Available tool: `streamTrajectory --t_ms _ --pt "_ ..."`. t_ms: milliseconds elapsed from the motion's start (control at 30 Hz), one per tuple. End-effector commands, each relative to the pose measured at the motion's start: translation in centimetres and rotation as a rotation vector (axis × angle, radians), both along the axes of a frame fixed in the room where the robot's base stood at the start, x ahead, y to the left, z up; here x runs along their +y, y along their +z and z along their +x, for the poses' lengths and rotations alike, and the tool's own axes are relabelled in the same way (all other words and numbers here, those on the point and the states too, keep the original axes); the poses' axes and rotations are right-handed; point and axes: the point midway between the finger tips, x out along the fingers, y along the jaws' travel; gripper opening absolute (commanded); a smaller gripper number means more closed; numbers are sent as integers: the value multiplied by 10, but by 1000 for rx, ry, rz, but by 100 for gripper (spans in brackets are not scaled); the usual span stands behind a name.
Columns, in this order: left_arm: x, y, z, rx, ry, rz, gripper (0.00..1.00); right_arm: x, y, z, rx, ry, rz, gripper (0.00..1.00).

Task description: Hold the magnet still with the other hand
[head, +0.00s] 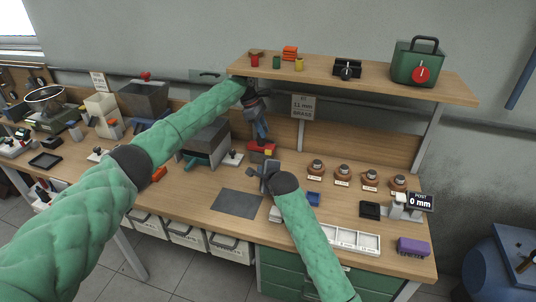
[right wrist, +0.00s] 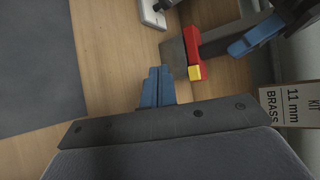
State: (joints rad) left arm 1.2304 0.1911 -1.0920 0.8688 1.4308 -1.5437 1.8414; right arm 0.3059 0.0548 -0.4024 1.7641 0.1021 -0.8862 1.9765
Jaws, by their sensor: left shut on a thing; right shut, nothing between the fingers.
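A red block with a yellow end, which looks like the magnet (head: 262,148), is at the middle of the bench below the shelf. In the right wrist view the red part (right wrist: 191,42) lies against a grey block (right wrist: 174,58), and its yellow end (right wrist: 195,72) points toward my right fingers. My left gripper (head: 262,138) is just above it, shut; a grey piece at its fingers (right wrist: 222,40) reaches the red part. Its exact grip is partly hidden. My right gripper (right wrist: 157,86) is shut and empty, its blue fingertips a short gap from the yellow end.
A dark grey mat (head: 237,204) lies left of my right gripper. Several brown round holders (head: 343,172) stand to the right, with a white divided tray (head: 352,240) in front. A sign reading 11 mm brass (head: 303,106) hangs behind. The shelf (head: 350,82) overhangs the back.

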Motion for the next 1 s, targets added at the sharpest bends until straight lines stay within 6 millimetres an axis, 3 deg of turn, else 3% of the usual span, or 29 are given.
streamTrajectory --t_ms 500,1000 --pt "0 0 0 0 0 0 0 -18 0 55 -1 -1 1 0" --pt "0 0 0 0 0 0 0 -21 0 64 0 0 0 0"
